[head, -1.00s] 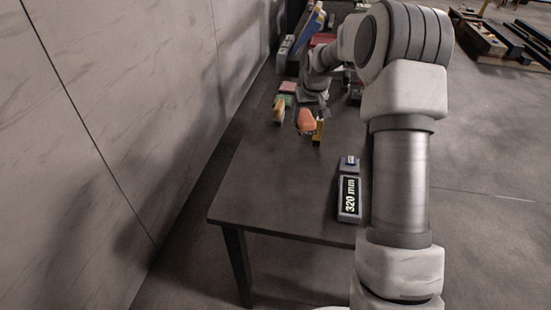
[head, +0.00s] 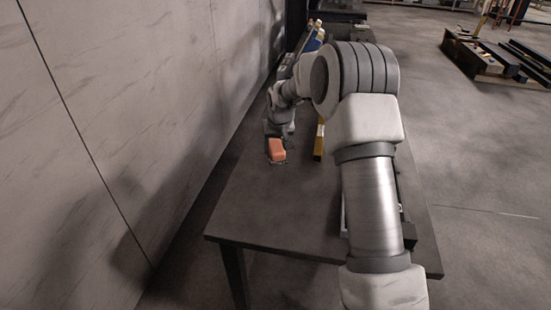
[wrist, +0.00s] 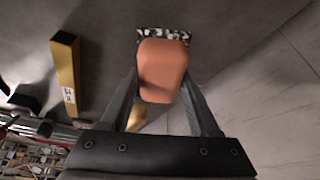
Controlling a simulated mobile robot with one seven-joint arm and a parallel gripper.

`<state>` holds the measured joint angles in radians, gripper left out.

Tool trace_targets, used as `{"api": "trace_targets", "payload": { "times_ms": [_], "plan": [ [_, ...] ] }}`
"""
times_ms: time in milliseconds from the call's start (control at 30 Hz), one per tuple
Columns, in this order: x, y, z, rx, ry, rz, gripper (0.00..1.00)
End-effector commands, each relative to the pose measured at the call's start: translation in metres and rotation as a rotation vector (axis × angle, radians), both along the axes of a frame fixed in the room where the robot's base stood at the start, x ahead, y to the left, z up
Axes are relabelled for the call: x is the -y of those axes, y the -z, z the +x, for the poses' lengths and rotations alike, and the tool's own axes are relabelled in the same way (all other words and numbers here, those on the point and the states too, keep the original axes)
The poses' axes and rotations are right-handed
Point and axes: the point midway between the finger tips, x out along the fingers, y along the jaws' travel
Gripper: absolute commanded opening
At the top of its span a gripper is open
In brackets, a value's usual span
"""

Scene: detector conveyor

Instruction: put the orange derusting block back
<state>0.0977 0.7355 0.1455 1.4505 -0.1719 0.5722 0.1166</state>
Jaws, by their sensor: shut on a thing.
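The orange derusting block (head: 277,149) is at the end of my arm, over the left part of the table (head: 265,215) in the head view. In the wrist view the block (wrist: 163,68) sits between the two fingers of my gripper (wrist: 163,92), which is shut on it. A small black-and-white speckled patch (wrist: 165,36) shows just beyond the block's far end. I cannot tell whether the block touches the table.
A yellow bar with a white label (wrist: 66,80) lies beside the block; it also shows in the head view (head: 319,142). Wiry clutter (wrist: 40,152) fills the wrist view's lower left. A wall (head: 110,130) runs along the table's left side. The table's front left is clear.

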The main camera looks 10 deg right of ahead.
Motion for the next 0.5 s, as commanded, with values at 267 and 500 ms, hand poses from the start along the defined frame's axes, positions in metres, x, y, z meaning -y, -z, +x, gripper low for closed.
{"api": "trace_targets", "payload": {
  "times_ms": [267, 500],
  "plan": [
    [-0.001, 0.031, -0.001, -0.002, 0.0, -0.001, 0.1],
    [-0.001, 0.041, 0.0, 0.002, 0.0, -0.001, 0.1]
  ]
}}
